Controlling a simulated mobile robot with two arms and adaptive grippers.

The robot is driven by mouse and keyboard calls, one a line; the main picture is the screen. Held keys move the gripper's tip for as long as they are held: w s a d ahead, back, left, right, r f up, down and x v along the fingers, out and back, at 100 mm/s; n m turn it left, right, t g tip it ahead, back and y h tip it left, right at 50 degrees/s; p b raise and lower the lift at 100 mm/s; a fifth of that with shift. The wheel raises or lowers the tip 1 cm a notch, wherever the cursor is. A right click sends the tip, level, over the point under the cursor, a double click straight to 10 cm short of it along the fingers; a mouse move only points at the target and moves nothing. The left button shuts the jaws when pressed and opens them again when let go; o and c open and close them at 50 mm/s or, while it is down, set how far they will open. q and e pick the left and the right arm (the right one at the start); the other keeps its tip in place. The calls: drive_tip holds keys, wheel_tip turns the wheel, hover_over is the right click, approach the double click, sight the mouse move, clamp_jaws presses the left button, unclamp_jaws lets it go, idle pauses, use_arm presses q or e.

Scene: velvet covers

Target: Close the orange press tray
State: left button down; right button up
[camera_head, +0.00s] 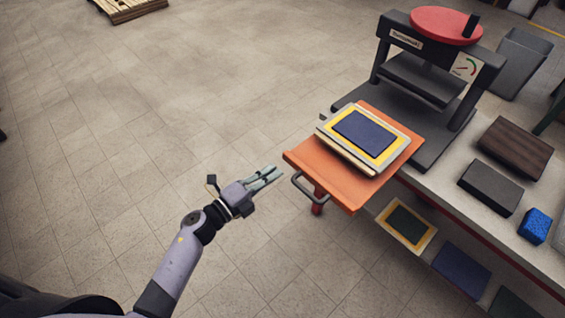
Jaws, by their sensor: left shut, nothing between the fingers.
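The orange press tray (349,196) is pulled out from the dark press (435,75) and juts over the front edge of the bench. A dark handle (304,189) is on its near left edge. A stack with yellow, cream and dark blue layers (365,138) lies on the tray. My left gripper (272,174) is shut and empty, just left of the tray's left edge and handle, seemingly apart from them. My right gripper is not in view.
The bench (458,215) holds a dark block (490,187), a brown ribbed block (515,147) and a blue block (535,226). Below are a yellow-framed piece (406,224) and a blue piece (461,270). The floor (150,110) at left is clear. A pallet (130,8) is far back.

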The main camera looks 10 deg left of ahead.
sight(290, 160)
use_arm(q)
drive_tip(key=shift+x, duration=2.2)
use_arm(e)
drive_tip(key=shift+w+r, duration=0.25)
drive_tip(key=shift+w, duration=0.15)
